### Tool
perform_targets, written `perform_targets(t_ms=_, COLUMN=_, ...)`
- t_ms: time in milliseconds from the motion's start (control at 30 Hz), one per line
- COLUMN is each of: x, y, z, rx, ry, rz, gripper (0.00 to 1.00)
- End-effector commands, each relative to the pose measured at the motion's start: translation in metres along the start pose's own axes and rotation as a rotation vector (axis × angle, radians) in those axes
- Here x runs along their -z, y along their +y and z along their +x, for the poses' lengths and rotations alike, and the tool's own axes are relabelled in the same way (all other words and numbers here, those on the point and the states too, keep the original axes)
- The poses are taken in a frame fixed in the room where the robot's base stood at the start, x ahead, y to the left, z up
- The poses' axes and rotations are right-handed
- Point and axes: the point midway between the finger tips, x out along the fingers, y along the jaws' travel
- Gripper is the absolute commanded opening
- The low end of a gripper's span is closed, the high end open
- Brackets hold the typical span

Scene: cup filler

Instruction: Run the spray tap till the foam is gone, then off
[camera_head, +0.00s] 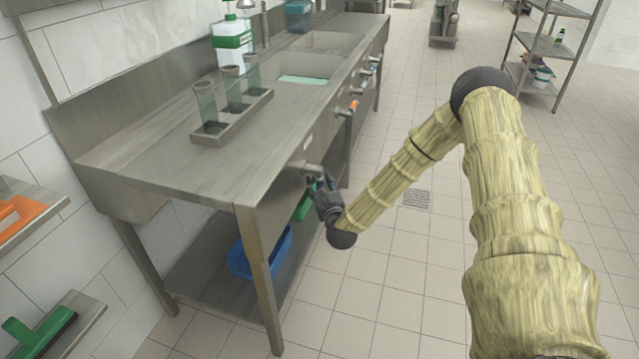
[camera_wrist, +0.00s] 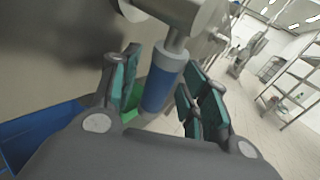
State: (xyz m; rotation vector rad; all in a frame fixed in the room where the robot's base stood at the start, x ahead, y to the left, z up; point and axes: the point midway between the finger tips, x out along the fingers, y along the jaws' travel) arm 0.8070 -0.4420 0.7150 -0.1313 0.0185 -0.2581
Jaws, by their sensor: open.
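My gripper (camera_head: 322,188) is at the front edge of the steel sink bench, at the nearest tap valve (camera_head: 311,169). In the wrist view my open gripper (camera_wrist: 158,88) has its teal finger pads on either side of that valve's blue-sleeved lever (camera_wrist: 163,82), which points down from a metal body. A gap shows on the right of the lever; contact on the left is unclear. Another front valve with an orange-red grip (camera_head: 351,107) sits farther along. The near basin (camera_head: 318,65) has a pale green patch (camera_head: 303,80) at its bottom; I cannot tell whether it is foam.
A rack (camera_head: 219,134) with three clear cylinders stands on the bench (camera_head: 150,157). A green-and-white jug (camera_head: 232,42) is behind it. A blue tub (camera_head: 259,254) sits on the lower shelf. Open tiled floor (camera_head: 400,262) lies right of the bench.

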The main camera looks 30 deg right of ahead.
Motion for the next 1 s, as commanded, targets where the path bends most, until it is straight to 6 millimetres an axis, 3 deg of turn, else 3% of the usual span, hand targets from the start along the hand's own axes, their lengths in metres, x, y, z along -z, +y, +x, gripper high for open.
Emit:
perform_targets(t_ms=367, x=-0.0002, y=0.0002, z=0.0062, rx=0.0, ry=-0.001, rz=0.0, gripper=0.45)
perform_targets(t_ms=400, x=-0.0003, y=0.0002, z=0.0062, rx=0.0, ry=-0.001, rz=0.0, gripper=0.43)
perform_targets(t_ms=633, x=-0.0003, y=0.0, z=0.006, rx=0.0, ry=-0.001, rz=0.0, gripper=0.01)
perform_targets(t_ms=1000, x=0.0007, y=0.0058, z=0.0082, rx=-0.005, ry=-0.012, rz=-0.007, gripper=0.0)
